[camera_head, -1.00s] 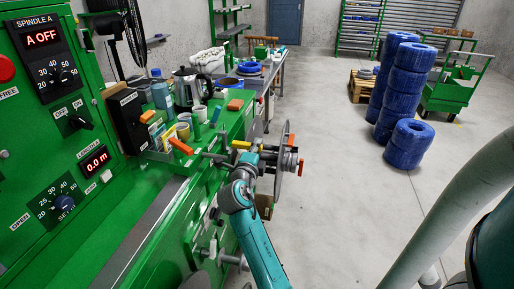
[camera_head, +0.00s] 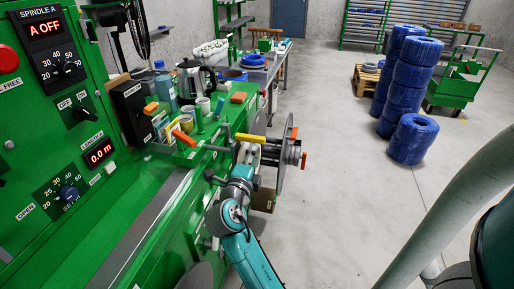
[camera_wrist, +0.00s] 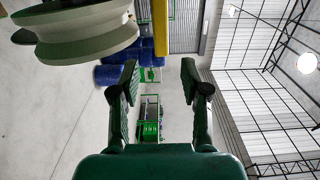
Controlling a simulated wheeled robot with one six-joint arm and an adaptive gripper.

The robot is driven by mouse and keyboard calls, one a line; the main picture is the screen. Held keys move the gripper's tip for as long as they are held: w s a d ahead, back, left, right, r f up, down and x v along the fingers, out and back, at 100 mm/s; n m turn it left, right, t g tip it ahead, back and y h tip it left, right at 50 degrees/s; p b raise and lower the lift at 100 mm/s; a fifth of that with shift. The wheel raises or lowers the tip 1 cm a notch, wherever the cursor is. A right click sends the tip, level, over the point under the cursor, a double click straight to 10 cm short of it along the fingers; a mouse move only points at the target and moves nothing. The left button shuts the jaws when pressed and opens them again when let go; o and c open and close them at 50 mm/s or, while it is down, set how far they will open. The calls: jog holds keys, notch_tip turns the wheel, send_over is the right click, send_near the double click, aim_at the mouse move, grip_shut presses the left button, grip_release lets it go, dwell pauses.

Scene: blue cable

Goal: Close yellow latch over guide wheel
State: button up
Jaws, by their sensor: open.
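The yellow latch (camera_head: 251,137) is a short yellow bar at the right end of the green machine, left of a metal disc. In the wrist view its yellow bar (camera_wrist: 161,24) hangs down from the top edge, ahead of my fingers. The guide wheel (camera_wrist: 82,34), pale and grooved, is at the upper left there, beside the latch and apart from it. My gripper (camera_wrist: 160,82) is open and empty, with the latch beyond the gap between its fingertips. In the head view my wrist is just below the latch, and the fingers cannot be made out clearly.
The metal disc (camera_head: 286,160) with an orange-tipped shaft stands close to my wrist. The green machine (camera_head: 150,210) fills the left, with a kettle (camera_head: 193,80) and cups on top. Stacks of blue cable coils (camera_head: 412,138) stand on the right. The floor between is clear.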

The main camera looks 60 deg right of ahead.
jog(key=shift+v, duration=1.55)
